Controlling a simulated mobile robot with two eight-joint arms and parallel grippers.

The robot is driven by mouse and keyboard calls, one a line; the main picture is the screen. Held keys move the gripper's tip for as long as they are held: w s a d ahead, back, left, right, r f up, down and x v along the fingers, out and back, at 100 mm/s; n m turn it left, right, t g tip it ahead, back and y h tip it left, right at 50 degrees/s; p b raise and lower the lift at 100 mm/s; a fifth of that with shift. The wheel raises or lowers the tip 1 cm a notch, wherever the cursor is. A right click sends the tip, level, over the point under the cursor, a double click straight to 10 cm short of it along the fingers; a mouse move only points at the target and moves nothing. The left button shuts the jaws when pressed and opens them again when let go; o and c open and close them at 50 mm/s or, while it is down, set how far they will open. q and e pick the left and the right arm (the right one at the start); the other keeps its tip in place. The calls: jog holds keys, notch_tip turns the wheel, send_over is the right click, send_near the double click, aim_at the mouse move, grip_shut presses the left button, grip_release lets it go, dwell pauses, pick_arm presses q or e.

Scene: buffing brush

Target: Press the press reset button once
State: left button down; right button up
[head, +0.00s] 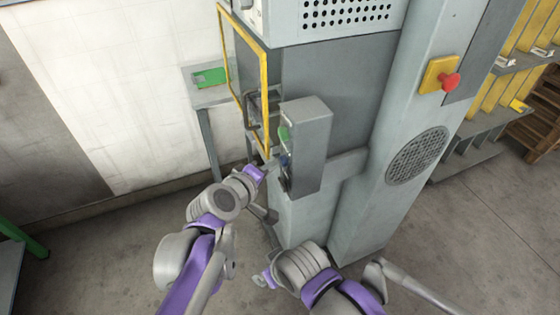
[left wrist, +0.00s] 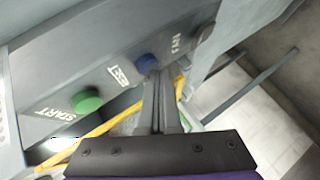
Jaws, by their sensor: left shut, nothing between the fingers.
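The blue reset button (left wrist: 147,63) sits on the grey control box (head: 311,140), beside the RESET label. In the head view it shows small on the box's left face (head: 285,160). My left gripper (head: 271,166) is shut and empty, pointing at that face. In the left wrist view its fingertips (left wrist: 154,74) are at the lower edge of the blue button and partly overlap it; I cannot tell whether they touch it. My right gripper (head: 267,279) is low in front of the machine, partly hidden by its own wrist; its fingers are unclear.
A green START button (left wrist: 87,101) and a dark FAN knob (left wrist: 205,32) flank the blue button. A yellow guard frame (head: 264,85) stands just behind the control box. A red emergency button (head: 450,82) is on the column to the right.

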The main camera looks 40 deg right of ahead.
pick_arm(q)
jog(key=shift+s+d, duration=0.1)
jog(key=shift+d, duration=0.15)
dwell(0.5)
jog(key=shift+w+a, duration=0.2)
jog(key=shift+a, duration=0.7)
jog(key=shift+w+a+p, duration=0.15)
jog(key=shift+w+a, duration=0.05)
jog(key=shift+a, duration=0.6)
jog(key=shift+w+a+p, duration=0.15)
jog(key=shift+w+a, duration=0.05)
jog(key=shift+a, duration=0.65)
jog(key=shift+w+a+p, duration=0.15)
jog(key=shift+w+a, duration=0.05)
jog(key=shift+a, duration=0.6)
jog(key=s+a+f+y+p, duration=0.1)
jog(key=s+a+f+y, duration=0.2)
jog(key=a, duration=1)
jog(key=s+a+f+m+y+p, duration=0.1)
jog(key=s+a+f+y, duration=0.3)
jog(key=a, duration=0.9)
jog(key=s+a+f+y+p, duration=0.1)
jog(key=s+a+f+y, duration=0.2)
jog(key=s+a, duration=0.4)
jog(key=a+y, duration=0.1)
jog(key=a, duration=0.5)
jog(key=shift+s+a+f+m+y+p, duration=0.2)
jog(key=shift+s+a+m+y+p, duration=0.1)
jog(key=shift+s+a+p, duration=0.1)
